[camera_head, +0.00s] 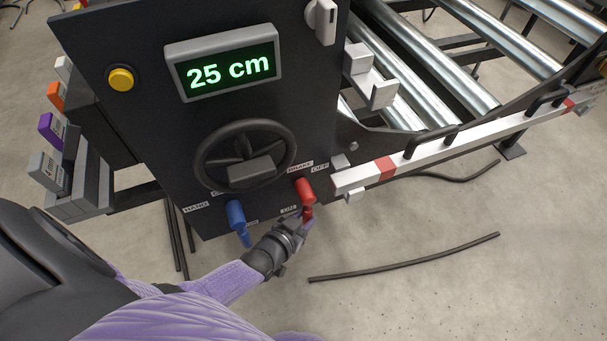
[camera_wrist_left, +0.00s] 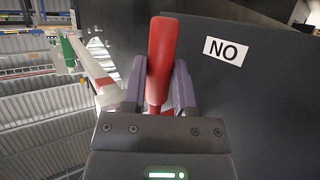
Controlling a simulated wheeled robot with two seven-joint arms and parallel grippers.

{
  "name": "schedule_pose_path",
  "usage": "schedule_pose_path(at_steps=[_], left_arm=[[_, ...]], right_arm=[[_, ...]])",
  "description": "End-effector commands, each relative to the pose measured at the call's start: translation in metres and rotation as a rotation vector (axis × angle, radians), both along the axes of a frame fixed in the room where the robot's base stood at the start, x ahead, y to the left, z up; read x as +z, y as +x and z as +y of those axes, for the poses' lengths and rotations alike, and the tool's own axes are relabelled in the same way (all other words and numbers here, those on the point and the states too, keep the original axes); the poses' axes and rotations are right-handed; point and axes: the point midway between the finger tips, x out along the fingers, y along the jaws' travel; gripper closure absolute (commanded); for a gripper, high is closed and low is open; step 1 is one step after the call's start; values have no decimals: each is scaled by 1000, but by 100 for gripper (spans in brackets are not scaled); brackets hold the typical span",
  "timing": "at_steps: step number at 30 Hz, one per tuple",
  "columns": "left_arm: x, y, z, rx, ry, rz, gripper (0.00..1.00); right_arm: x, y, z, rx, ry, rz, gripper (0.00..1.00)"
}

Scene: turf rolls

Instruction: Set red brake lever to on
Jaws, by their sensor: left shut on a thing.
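The red brake lever (camera_head: 305,190) is on the lower right of the dark control panel in the head view, below the BRAKE and OFF labels. Its lower end is partly hidden by my left gripper (camera_head: 308,219). In the left wrist view the red lever (camera_wrist_left: 161,60) stands between the two purple fingers of my left gripper (camera_wrist_left: 160,88), which is shut on it. A white label (camera_wrist_left: 226,51) reading NO, likely ON seen upside down, is to the right of the lever, apart from it. My right gripper is not in view.
A blue lever (camera_head: 236,216) is left of the red one, below a black handwheel (camera_head: 246,156). The display (camera_head: 224,62) reads 25 cm. A white and red bar (camera_head: 440,145) runs right from the panel beside the rollers (camera_head: 430,65). Thin dark rods lie on the floor.

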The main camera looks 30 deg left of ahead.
Motion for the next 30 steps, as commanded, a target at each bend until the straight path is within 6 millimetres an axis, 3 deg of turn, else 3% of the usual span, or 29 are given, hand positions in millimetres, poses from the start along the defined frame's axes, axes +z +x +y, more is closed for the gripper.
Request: schedule_pose_path(at_steps=[2, 3, 5, 14, 24, 30], left_arm=[[-1, -1, 1, 0, 3, 4, 100], [-1, -1, 1, 0, 3, 4, 61], [-1, -1, 1, 0, 3, 4, 51], [3, -4, 1, 0, 1, 1, 51], [36, -75, 6, 0, 2, 1, 51], [38, -93, 7, -1, 2, 3, 51]], right_arm=[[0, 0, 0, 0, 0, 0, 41], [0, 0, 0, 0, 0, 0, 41], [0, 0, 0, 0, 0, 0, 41], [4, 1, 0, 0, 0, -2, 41], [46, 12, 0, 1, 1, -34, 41], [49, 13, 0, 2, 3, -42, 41]])
